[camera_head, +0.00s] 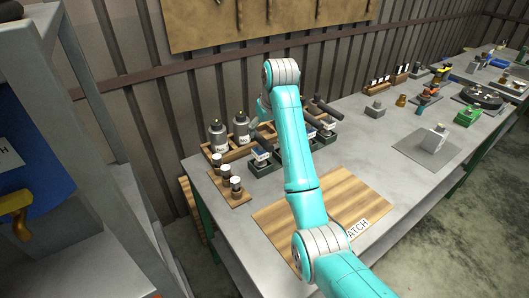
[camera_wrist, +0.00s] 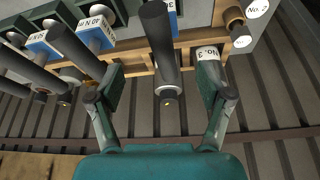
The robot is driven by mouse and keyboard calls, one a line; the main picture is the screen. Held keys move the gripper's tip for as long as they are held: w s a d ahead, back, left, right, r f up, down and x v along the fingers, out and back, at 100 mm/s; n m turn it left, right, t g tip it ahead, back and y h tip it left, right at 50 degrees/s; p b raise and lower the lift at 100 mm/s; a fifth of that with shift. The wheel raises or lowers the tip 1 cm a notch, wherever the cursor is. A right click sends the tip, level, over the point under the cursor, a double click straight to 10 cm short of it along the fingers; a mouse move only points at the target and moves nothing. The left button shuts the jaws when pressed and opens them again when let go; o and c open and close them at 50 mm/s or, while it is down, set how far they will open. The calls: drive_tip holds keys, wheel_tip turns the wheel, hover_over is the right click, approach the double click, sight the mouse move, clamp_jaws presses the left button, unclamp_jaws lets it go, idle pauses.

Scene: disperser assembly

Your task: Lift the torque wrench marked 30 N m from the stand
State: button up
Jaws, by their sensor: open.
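In the wrist view my gripper (camera_wrist: 160,78) is open, one finger on each side of a dark round wrench handle (camera_wrist: 158,45). The fingers look apart from it. A blue block with a white label shows at the top edge behind this handle, its marking mostly cut off. To the left, two more torque wrenches with dark handles (camera_wrist: 85,60) carry blue blocks and white labels; the nearer label (camera_wrist: 97,25) seems to read 30 N m, the farther (camera_wrist: 40,38) 40 N m. In the head view the wrench stand (camera_head: 264,166) is partly hidden behind my arm, as is my gripper.
A bottle marked No. 3 (camera_wrist: 208,54) stands close by the right finger. Grey bottles (camera_head: 218,136) sit in a wooden rack left of the stand, with small jars (camera_head: 226,172) in front. A wooden board (camera_head: 275,218) lies clear on the table's front.

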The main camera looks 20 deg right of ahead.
sight(262, 137)
drive_tip(key=x, duration=0.4)
drive_tip(key=shift+f, duration=0.3)
drive_tip(key=shift+a+x, duration=0.2)
drive_tip(key=shift+x, duration=1.2)
drive_tip(key=shift+a+x, duration=0.15)
drive_tip(key=shift+x, duration=1.25)
drive_tip(key=shift+r, duration=0.1)
clamp_jaws()
